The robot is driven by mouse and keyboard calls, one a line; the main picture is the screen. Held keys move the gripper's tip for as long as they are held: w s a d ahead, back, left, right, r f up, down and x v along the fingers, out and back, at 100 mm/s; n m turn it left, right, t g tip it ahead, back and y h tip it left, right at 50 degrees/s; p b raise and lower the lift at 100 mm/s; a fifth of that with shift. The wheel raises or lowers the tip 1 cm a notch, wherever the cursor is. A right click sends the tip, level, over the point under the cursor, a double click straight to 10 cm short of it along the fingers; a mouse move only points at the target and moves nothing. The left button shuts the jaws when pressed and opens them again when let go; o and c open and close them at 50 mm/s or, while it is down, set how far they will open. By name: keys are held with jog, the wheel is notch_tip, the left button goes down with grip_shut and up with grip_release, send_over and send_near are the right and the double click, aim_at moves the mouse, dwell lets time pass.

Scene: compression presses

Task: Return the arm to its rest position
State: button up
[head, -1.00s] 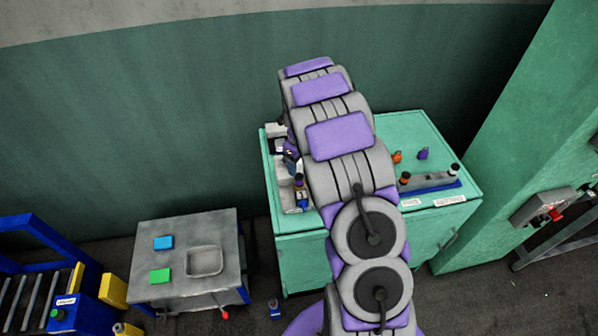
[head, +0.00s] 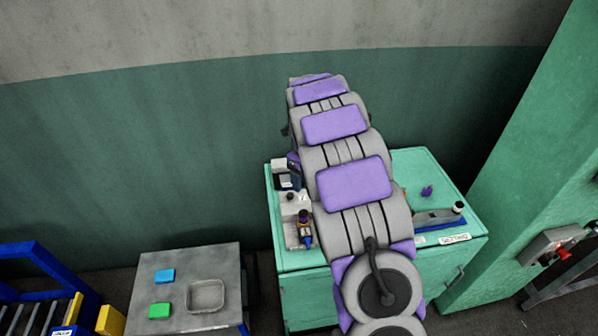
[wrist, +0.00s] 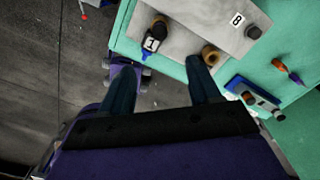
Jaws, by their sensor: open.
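My arm (head: 352,180), with grey links and purple pads, rises from the bottom of the head view and reaches over the green cabinet (head: 300,257). Its far end is up near the green wall. My gripper is hidden behind the arm there. In the wrist view my gripper (wrist: 163,82) has its two dark fingers spread apart, with nothing between them. Past the fingers, the cabinet top (wrist: 178,50) and the dark floor show.
On the cabinet, a grey plate holds a bottle labelled 1 (wrist: 153,38). A grey holder (head: 437,217) and a purple piece (head: 427,191) sit on the right. A grey table (head: 180,262) with blue and green blocks stands left. A green pillar (head: 530,140) rises right.

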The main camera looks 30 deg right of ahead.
jog(key=s+a+r+n+b, duration=0.1)
jog(key=s+a+r+n, duration=0.4)
jog(key=s+n, duration=0.4)
jog(key=s+a+r+n, duration=0.5)
jog(key=s+a+n, duration=0.15)
jog(key=s, duration=0.45)
jog(key=s+a+n+g, duration=0.1)
jog(key=s+a+n, duration=0.1)
jog(key=s+n, duration=0.6)
jog(key=s+a+f+n, duration=0.1)
jog(key=s+a+n, duration=0.2)
jog(key=s+n, duration=0.5)
jog(key=s, duration=0.3)
jog(key=shift+s+f+g+b, duration=0.2)
jog(key=shift+s+g+b, duration=0.2)
